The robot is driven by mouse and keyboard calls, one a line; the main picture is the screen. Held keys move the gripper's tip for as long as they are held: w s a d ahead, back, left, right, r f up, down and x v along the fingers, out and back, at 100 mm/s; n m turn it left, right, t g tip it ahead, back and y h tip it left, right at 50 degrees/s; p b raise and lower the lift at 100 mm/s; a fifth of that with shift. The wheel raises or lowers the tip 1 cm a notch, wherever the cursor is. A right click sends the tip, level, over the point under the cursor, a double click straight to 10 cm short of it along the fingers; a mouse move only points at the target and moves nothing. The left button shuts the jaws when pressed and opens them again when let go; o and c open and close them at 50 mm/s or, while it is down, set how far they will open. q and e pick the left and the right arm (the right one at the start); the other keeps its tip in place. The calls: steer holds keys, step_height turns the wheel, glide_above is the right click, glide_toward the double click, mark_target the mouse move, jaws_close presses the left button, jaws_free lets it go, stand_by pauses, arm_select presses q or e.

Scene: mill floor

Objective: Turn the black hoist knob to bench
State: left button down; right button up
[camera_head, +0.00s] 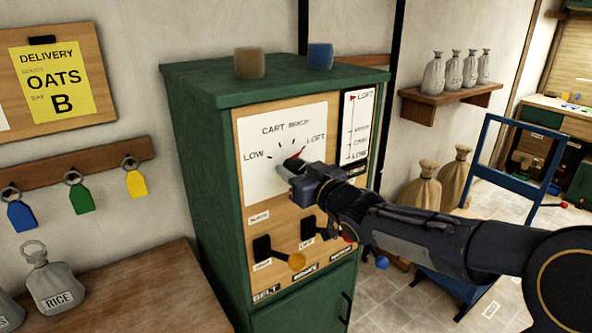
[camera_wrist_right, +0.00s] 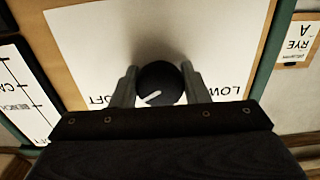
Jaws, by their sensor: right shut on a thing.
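The black hoist knob (camera_wrist_right: 160,80) sits on a white dial plate (camera_head: 262,140) marked LOW, CART, BENCH and LOFT, on the front of a green cabinet (camera_head: 195,150). My right gripper (camera_head: 288,172) is at the dial and mostly hides the knob in the head view. In the right wrist view its two fingers stand on either side of the knob, shut on it. The white line on the knob slants toward the LOFT side, but its exact mark cannot be told. A small red piece shows by the gripper at the dial. My left gripper is not in view.
A scale strip (camera_head: 354,125) with a red pointer near LOFT is right of the dial. Two blocks stand on the cabinet top. A blue frame (camera_head: 505,165) and sacks (camera_head: 423,187) stand at right.

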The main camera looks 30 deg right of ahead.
steer(key=shift+f, duration=0.1)
steer(key=shift+n+b, duration=0.6)
steer(key=shift+b, duration=0.05)
steer(key=shift+f+n+b, duration=0.1)
steer(key=shift+n+b, duration=0.75)
steer(key=shift+n, duration=0.25)
steer(key=shift+d+n+b, duration=0.1)
steer(key=shift+n+b, duration=0.9)
steer(key=shift+n, duration=1.2)
steer(key=o, duration=1)
steer(key=shift+r, duration=0.2)
steer(key=shift+c, duration=0.2)
steer(key=shift+s, duration=0.1)
